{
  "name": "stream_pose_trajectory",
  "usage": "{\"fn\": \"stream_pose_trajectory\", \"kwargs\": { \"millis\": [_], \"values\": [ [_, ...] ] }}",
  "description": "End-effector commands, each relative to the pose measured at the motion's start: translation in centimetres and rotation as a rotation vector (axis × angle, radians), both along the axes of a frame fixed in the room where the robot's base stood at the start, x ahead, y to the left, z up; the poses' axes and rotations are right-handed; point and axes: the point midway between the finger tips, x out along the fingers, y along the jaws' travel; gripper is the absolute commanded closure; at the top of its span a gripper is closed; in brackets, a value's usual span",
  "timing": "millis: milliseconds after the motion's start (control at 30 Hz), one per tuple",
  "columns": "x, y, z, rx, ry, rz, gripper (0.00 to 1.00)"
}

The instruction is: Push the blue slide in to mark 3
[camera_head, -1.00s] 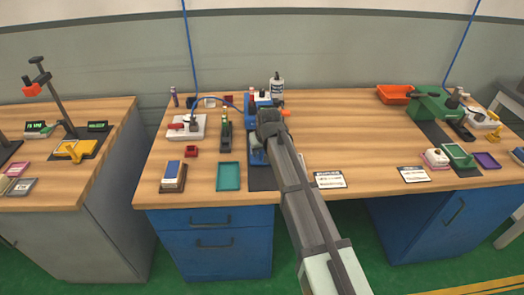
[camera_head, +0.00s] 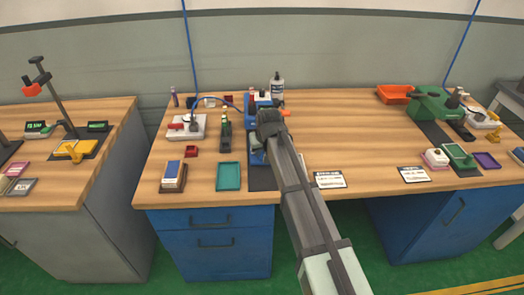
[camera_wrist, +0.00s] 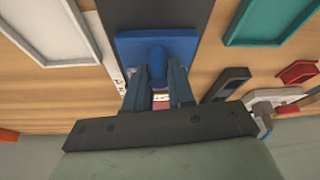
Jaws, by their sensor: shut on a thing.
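The blue slide (camera_wrist: 140,47) shows in the wrist view as a flat blue plate with a rounded blue knob, on a dark track (camera_wrist: 165,15). My gripper (camera_wrist: 158,85) is shut on the slide's knob, with one finger on each side. In the head view the blue slide (camera_head: 257,158) shows only partly, beside my arm.

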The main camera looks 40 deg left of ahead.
Motion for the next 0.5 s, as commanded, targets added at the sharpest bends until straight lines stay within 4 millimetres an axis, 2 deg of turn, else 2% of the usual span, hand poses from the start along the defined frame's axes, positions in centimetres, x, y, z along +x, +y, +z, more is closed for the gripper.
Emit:
{"fn": "stream_pose_trajectory", "kwargs": {
  "millis": [233, 500],
  "values": [
    [0.7, 0.7, 0.0, -0.001, -0.001, 0.0, 1.0],
    [4.1, 4.2, 0.0, -0.002, 0.001, 0.0, 1.0]
  ]
}}
